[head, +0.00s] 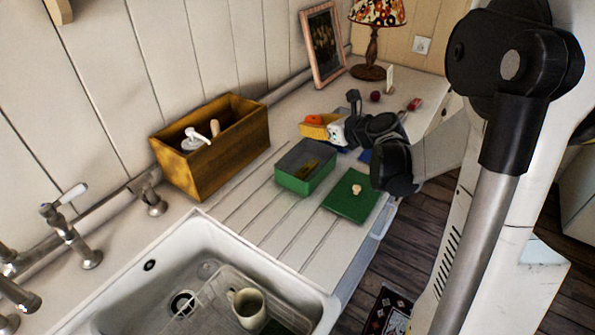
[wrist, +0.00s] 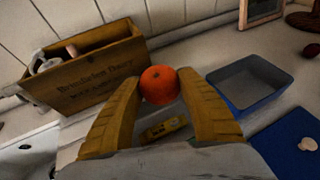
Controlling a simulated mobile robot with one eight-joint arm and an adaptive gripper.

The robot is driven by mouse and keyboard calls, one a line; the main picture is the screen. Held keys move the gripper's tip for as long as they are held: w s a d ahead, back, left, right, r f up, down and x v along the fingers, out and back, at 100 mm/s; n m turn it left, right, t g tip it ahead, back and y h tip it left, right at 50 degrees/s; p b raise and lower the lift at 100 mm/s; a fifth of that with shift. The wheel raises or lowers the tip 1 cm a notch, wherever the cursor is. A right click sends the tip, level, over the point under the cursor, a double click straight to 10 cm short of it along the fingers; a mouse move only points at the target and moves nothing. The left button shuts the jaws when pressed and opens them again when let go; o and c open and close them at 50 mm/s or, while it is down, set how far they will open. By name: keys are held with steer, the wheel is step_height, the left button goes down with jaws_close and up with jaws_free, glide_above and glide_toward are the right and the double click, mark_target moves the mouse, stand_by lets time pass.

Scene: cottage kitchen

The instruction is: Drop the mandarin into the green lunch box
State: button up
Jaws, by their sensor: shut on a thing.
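The orange mandarin (head: 313,119) is held between the yellow fingertips of my gripper (head: 318,127). In the wrist view the mandarin (wrist: 158,85) sits between the two finger ends (wrist: 160,82). The green lunch box (head: 291,184) stands open on the draining board, with a yellowish-brown item (head: 307,168) inside. My gripper is up and beyond the lunch box in the head view, not lined up with its opening there.
A blue box (wrist: 249,96) and blue lid (wrist: 278,136) lie right of my gripper in the wrist view. A green lid (head: 346,203) with a small knob lies beside the lunch box. A wooden crate (head: 228,153) stands by the wall. The sink (head: 205,233) is in front.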

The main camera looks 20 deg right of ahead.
step_height(320, 180, down, 6)
steer(key=b, duration=0.4)
steer(key=shift+d+r, duration=0.1)
steer(key=shift+r, duration=0.1)
steer(key=o, duration=1.2)
steer(key=v, duration=1.2)
